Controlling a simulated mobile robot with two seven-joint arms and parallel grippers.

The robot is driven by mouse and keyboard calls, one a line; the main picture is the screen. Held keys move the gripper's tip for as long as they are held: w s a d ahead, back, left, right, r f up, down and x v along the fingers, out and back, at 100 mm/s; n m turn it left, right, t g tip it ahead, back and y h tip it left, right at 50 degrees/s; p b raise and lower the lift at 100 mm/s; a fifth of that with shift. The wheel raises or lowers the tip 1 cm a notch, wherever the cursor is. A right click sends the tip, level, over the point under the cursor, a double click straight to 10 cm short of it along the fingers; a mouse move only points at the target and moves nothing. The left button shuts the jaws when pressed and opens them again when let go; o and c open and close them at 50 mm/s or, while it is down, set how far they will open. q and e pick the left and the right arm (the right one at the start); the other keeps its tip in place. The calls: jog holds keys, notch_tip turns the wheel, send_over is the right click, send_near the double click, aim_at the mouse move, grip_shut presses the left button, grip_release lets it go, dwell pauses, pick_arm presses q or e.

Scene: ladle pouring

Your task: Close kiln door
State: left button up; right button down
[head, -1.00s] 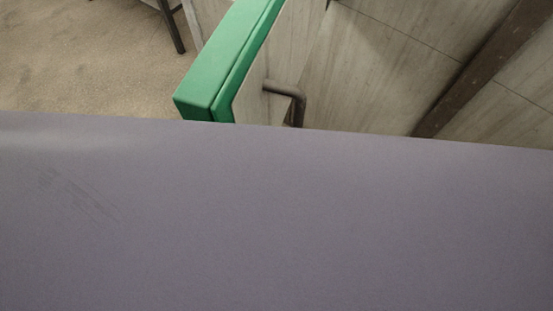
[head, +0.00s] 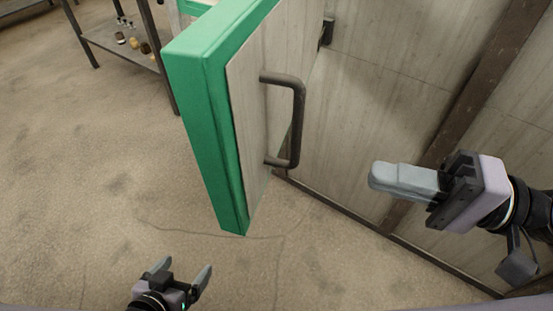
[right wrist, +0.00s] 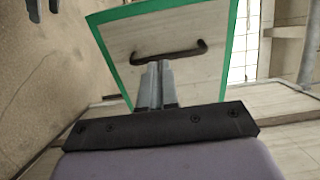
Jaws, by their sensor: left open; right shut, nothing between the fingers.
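The kiln door (head: 215,120) stands open in the middle of the head view, with a thick green edge and a pale grey face. A dark bar handle (head: 297,122) is on its right-hand face. My right gripper (head: 375,178) is shut and empty, right of the handle and apart from it. In the right wrist view, the green-framed door face (right wrist: 190,30) is ahead, and the handle (right wrist: 170,54) shows just beyond the shut fingertips (right wrist: 159,65). My left gripper (head: 183,268) is open and empty at the bottom left, below the door's lower corner.
A pale panelled wall (head: 370,110) with dark beams runs behind and right of the door. A dark metal shelf (head: 125,45) with small items stands at the upper left. The sandy floor (head: 80,180) left of the door is clear.

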jog(key=shift+a+p, duration=0.55)
jog(key=shift+a, duration=0.65)
jog(key=p, duration=0.4)
send_near(255, 146)
jog(key=x, duration=0.5)
jog(key=shift+a, duration=0.15)
jog(key=shift+x, duration=0.8)
jog(key=shift+w+f, duration=0.1)
jog(key=shift+p, duration=0.35)
